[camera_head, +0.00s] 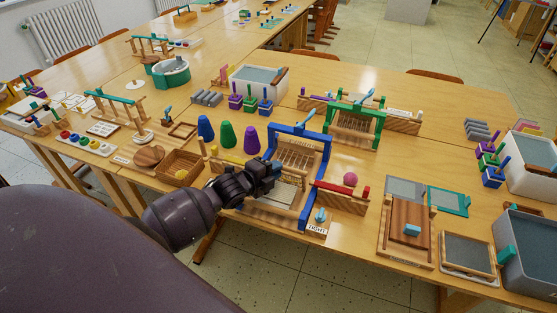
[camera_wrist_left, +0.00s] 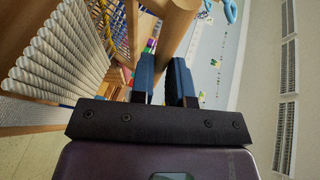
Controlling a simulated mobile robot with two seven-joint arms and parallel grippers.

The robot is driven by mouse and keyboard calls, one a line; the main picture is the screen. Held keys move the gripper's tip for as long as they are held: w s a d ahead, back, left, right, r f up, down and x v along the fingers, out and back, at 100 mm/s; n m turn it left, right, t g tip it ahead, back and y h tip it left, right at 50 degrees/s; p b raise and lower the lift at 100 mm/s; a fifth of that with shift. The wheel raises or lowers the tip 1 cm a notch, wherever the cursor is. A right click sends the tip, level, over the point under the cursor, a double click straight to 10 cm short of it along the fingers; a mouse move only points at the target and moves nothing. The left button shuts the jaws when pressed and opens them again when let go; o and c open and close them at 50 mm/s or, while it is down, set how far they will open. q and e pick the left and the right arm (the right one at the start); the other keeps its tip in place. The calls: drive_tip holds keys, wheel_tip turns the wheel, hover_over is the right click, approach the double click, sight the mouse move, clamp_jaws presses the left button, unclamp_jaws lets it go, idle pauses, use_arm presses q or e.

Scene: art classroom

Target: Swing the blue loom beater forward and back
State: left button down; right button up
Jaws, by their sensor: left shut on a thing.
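The blue loom (camera_head: 312,135) stands on the table in the middle of the head view, with an upright blue frame. Its slatted wooden beater (camera_head: 298,157) sits inside the frame. My left gripper (camera_head: 272,168) reaches in from the left at the loom's left side. In the left wrist view, the fingers (camera_wrist_left: 162,85) are shut on a round wooden bar (camera_wrist_left: 172,35), which seems to belong to the beater. Pale slats (camera_wrist_left: 62,50) show at the left of that view. The gripper hides part of the loom's left side in the head view. My right gripper is not in view.
A green loom (camera_head: 357,125) stands behind. Blue, green and purple cones (camera_head: 228,135) stand behind my left arm. A red bar (camera_head: 342,190) and a pink ball (camera_head: 350,179) are close on the right. A wooden box (camera_head: 181,165) lies to the left.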

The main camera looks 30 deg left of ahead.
sight(270, 196)
use_arm(q)
drive_tip(key=shift+s+d+f, duration=0.1)
drive_tip(key=shift+s+f, duration=0.2)
drive_tip(key=shift+s, duration=0.2)
drive_tip(key=shift+s+d+f, duration=0.15)
drive_tip(key=shift+s+f, duration=0.2)
drive_tip(key=shift+s, duration=0.2)
drive_tip(key=shift+s+d+f, duration=0.1)
drive_tip(key=shift+s+f, duration=0.25)
drive_tip(key=shift+s, duration=0.15)
drive_tip(key=shift+s+f, duration=0.25)
drive_tip(key=shift+s+d+f, duration=0.1)
drive_tip(key=shift+s+f, duration=0.05)
drive_tip(key=shift+f, duration=0.2)
drive_tip(key=c, duration=1.1)
unclamp_jaws()
drive_tip(key=shift+r+p, duration=0.3)
drive_tip(key=v, duration=1)
drive_tip(key=shift+s, duration=0.2)
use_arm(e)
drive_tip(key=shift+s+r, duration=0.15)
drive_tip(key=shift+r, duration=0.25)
